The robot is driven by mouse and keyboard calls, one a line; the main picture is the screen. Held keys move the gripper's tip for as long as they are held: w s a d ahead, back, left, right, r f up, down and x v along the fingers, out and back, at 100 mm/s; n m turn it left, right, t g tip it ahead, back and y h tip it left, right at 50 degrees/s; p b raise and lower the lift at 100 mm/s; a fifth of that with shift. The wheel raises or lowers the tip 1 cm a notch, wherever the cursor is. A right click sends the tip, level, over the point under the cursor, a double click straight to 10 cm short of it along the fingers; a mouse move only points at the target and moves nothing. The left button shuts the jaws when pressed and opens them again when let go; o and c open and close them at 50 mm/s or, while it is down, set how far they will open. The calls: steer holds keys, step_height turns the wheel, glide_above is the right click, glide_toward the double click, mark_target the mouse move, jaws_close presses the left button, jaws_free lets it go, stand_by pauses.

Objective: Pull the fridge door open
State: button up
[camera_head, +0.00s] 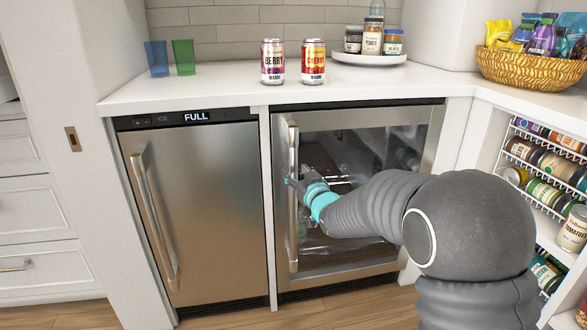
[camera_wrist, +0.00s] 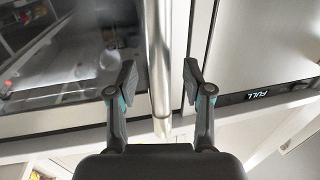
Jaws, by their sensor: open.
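The fridge (camera_head: 330,268) is under the counter in the head view, with a steel-framed glass door (camera_head: 345,150) that looks shut. Its vertical bar handle (camera_head: 293,235) is on the door's left side. My gripper (camera_head: 291,182) reaches the handle at about mid-height, partly hiding the glass behind it. In the wrist view, the handle (camera_wrist: 160,50) runs between the two open fingers of my gripper (camera_wrist: 160,76). A gap shows on each side of the bar. I cannot tell whether a finger touches it.
A steel ice maker (camera_head: 200,200) with a FULL display and its own handle (camera_head: 155,215) stands directly left. Two cans (camera_head: 272,62) (camera_head: 313,62), cups and a jar tray (camera_head: 368,59) sit on the counter. A pantry rack (camera_head: 545,180) is at right. Wood floor lies in front.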

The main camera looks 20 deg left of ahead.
steer(key=shift+x, duration=1.25)
jaws_close()
